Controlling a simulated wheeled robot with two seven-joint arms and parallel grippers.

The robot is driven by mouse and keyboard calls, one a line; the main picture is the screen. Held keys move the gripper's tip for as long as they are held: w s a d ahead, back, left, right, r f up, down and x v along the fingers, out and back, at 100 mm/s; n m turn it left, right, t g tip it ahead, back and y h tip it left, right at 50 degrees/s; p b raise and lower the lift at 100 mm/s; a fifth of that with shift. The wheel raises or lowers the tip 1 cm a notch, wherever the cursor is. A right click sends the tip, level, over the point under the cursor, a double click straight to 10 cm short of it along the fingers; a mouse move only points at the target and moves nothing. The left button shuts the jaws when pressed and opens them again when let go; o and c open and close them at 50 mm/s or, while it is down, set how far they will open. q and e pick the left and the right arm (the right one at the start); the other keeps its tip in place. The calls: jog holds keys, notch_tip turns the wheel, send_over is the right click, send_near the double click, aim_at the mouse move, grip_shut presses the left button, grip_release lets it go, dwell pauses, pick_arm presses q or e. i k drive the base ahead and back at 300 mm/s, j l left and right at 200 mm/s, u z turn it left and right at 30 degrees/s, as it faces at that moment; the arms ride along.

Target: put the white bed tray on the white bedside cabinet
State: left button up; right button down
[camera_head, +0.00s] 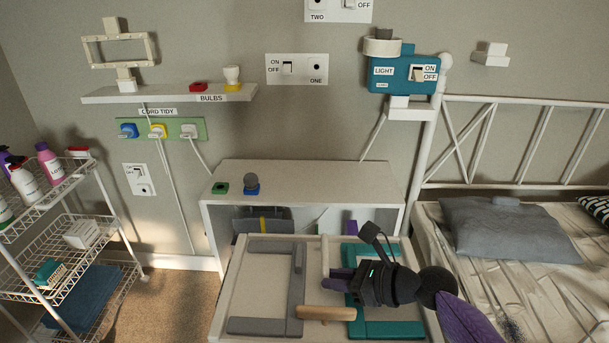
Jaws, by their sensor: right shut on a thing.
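The white bedside cabinet (310,174) stands against the wall, with a bare pale top except for two small items at its left. The white bed tray (314,280) is in front of the cabinet and low in the view, with a raised rim. My right gripper (337,282) reaches in from the lower right over the tray. It is shut at the tray's pale middle bar; the exact contact is partly hidden. My left gripper is not in view.
A green item (220,188) and a blue-based grey knob (251,184) sit on the cabinet top's left end. A wire cart (80,236) with bottles stands at left. The bed (510,230) is at right. The cabinet top's middle and right are clear.

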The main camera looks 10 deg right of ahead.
aim_at(330, 179)
jog(key=i+l, duration=0.25)
jog(key=i, duration=0.2)
jog(key=i+l, duration=0.2)
jog(key=i, duration=0.2)
jog(key=i+l, duration=0.25)
jog(key=i, duration=0.2)
jog(key=i+l, duration=0.25)
jog(key=i, duration=0.15)
